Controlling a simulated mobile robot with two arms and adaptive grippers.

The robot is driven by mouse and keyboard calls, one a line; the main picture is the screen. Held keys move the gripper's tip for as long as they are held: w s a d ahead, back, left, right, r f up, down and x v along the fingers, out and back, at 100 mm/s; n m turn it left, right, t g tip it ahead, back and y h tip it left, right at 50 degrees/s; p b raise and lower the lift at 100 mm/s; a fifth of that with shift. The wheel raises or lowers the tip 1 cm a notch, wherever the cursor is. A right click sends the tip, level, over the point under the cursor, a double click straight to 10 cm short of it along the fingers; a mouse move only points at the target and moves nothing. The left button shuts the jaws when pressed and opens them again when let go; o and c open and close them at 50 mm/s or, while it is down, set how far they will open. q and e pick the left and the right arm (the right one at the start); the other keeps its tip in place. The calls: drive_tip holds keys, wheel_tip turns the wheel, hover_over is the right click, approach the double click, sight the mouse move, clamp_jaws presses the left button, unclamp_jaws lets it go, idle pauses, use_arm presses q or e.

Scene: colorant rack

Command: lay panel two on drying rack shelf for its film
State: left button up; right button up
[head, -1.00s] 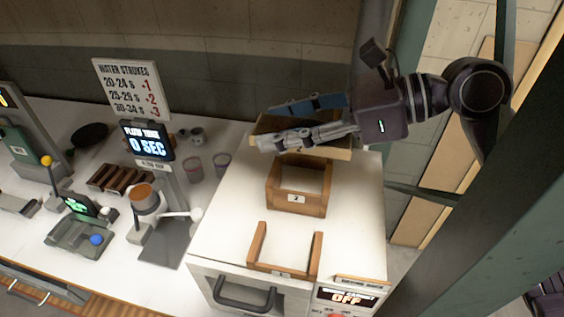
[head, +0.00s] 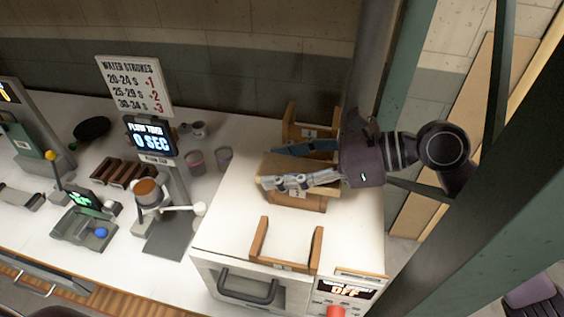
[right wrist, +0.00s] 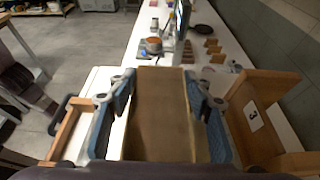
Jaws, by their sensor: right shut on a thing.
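My right gripper (head: 271,167) is shut on a flat tan panel (head: 288,164), with one finger along each long side. The panel shows no readable marking; it also fills the middle of the right wrist view (right wrist: 160,112). It lies roughly level over the wooden rack shelf marked 2 (head: 310,203) on top of the white cabinet. The panel and fingers hide most of that shelf, so I cannot tell whether the panel touches it. My left gripper is not in view.
An empty wooden shelf (head: 262,249) stands in front. Another shelf (head: 291,124) is behind, showing as number 3 in the right wrist view (right wrist: 253,117). The cabinet (head: 222,215) display reads OFF. A flow timer (head: 150,136) and cups stand left. A dark post rises at right.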

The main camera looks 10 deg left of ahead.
drive_tip(key=o, duration=1.2)
drive_tip(key=shift+d+r+b, duration=0.1)
drive_tip(key=shift+d+b, duration=0.2)
drive_tip(key=b+v, duration=0.2)
drive_tip(key=v, duration=0.8)
drive_tip(key=shift+d+r+b, duration=0.1)
drive_tip(key=shift+d+b, duration=0.2)
drive_tip(key=shift+b, duration=0.1)
drive_tip(key=shift+d+r, duration=0.25)
drive_tip(key=shift+d, duration=0.1)
